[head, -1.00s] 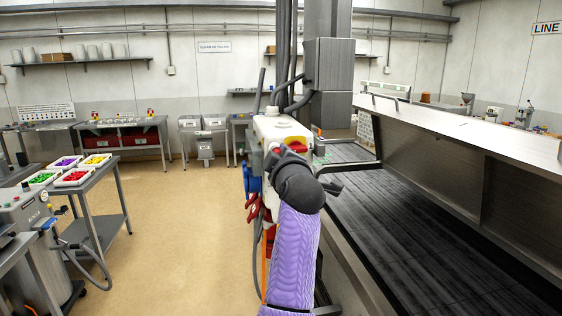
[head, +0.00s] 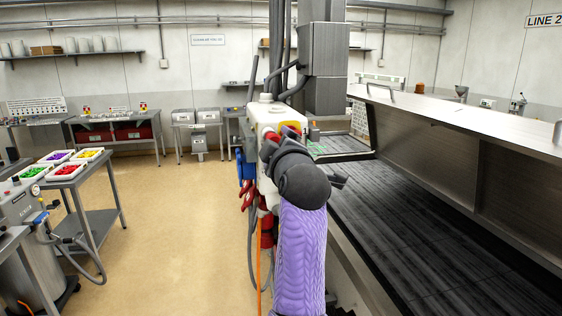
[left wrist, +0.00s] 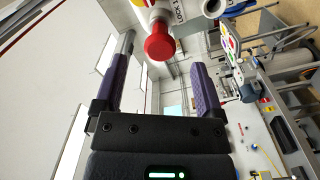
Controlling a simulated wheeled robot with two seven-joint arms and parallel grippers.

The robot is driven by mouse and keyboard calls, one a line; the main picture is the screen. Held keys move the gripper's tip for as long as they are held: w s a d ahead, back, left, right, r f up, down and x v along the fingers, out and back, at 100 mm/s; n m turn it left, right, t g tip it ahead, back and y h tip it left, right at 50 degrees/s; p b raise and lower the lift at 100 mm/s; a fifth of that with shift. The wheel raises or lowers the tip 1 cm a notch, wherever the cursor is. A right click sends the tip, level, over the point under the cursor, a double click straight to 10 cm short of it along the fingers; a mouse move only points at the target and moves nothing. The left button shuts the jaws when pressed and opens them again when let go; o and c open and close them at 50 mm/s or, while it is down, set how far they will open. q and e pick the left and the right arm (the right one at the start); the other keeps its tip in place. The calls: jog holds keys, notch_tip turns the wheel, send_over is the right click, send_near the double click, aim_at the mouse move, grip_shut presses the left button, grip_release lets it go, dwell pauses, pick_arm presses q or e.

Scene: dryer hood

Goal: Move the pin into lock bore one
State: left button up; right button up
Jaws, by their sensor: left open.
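A red round knob (left wrist: 158,45) on a short metal stem shows in the left wrist view; it looks like the pin's head, but I cannot be sure. Beside it is a white collar (left wrist: 181,12) with lettering that seems to read LOCK 1. The knob appears between and beyond the fingertips, not gripped. My right gripper is out of view.
A long dark conveyor bed (head: 400,235) with a steel hood (head: 440,135) runs along the right. Red parts and hoses hang at the housing's left side. A cart with colored trays (head: 65,172) stands left. The floor (head: 165,230) between is clear.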

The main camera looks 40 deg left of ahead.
pick_arm(q)
jog(key=b+v, duration=0.1)
jog(key=v, duration=0.4)
jog(key=shift+s+d, duration=0.1)
